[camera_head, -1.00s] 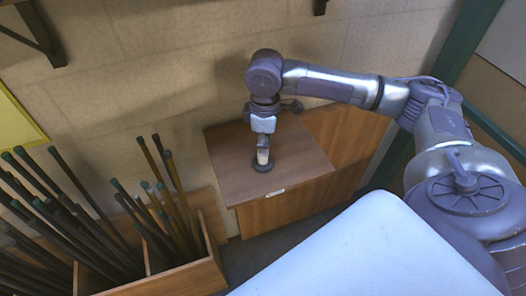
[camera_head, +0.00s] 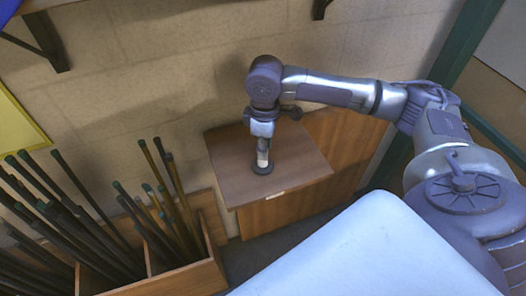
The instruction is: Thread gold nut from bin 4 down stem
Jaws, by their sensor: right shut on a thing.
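My right gripper (camera_head: 263,154) points straight down at the wooden cabinet top, directly over a dark round base (camera_head: 263,168). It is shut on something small. The thing in its jaws is too small and too hidden by the fingers to make out, so I cannot tell whether it is the gold nut. A pale piece shows at the fingertips, just above the base. The stem cannot be told apart from the gripper here. No numbered bin is recognisable in view. My left gripper is not in view.
The wooden cabinet (camera_head: 232,178) stands against a block wall, its top clear around the base. To its left, a wooden rack (camera_head: 182,280) holds several upright dark rods (camera_head: 65,190). A shelf bracket (camera_head: 45,42) juts out at upper left.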

